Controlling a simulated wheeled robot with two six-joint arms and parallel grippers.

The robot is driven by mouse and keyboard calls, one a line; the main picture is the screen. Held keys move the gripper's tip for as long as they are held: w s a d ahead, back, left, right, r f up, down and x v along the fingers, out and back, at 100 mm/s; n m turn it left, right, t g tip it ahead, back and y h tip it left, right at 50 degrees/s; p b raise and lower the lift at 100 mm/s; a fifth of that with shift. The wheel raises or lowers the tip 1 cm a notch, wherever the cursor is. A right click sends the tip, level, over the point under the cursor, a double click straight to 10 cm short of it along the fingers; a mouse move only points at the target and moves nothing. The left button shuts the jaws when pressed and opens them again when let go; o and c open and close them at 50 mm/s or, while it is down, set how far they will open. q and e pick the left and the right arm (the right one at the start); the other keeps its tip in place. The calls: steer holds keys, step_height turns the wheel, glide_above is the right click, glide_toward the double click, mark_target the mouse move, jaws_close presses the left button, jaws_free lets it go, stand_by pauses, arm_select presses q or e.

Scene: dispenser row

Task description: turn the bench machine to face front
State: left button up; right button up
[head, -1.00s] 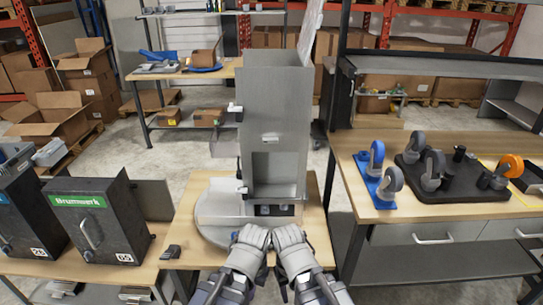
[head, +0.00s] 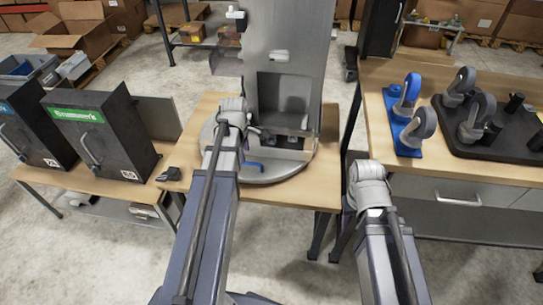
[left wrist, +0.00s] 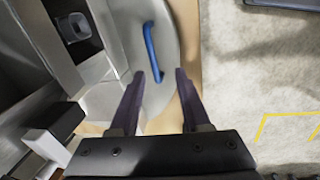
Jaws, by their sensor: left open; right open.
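The bench machine (head: 290,40) is a tall grey box with an open bay low in its near side. It stands on a round grey turntable plate (head: 288,172) on a wooden bench. A blue handle (head: 249,166) sits at the plate's near left edge, and in the left wrist view the blue handle (left wrist: 151,50) lies just beyond my fingertips. My left gripper (left wrist: 159,75) is open and empty. In the head view my left gripper (head: 232,112) is over the plate's left side, its fingertips hidden. My right gripper (head: 366,172) is open, right of the bench, apart from the machine.
A small black object (head: 169,174) lies on the bench at left. Two dark cases, one with a green label (head: 78,115), stand on the left table. The right bench holds a blue caster plate (head: 405,130) and a black tray of casters (head: 500,138). Floor between benches is clear.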

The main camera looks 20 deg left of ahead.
mark_target(246, 163)
arm_select(q)
steer(key=shift+n, duration=0.6)
steer(key=w+f+b, duration=0.1)
steer(key=f+b, duration=0.4)
steer(key=w+a+f+b, duration=0.1)
steer(key=f+b, duration=0.1)
steer(key=f, duration=0.1)
steer(key=shift+w+a+b, duration=0.1)
steer(key=shift+w+b, duration=0.25)
steer(key=shift+b, duration=0.05)
steer(key=shift+r, duration=0.1)
arm_select(e)
step_height(246, 163, down, 8)
steer(key=shift+w+d, duration=0.3)
steer(key=shift+d, duration=0.1)
arm_select(q)
jaws_close()
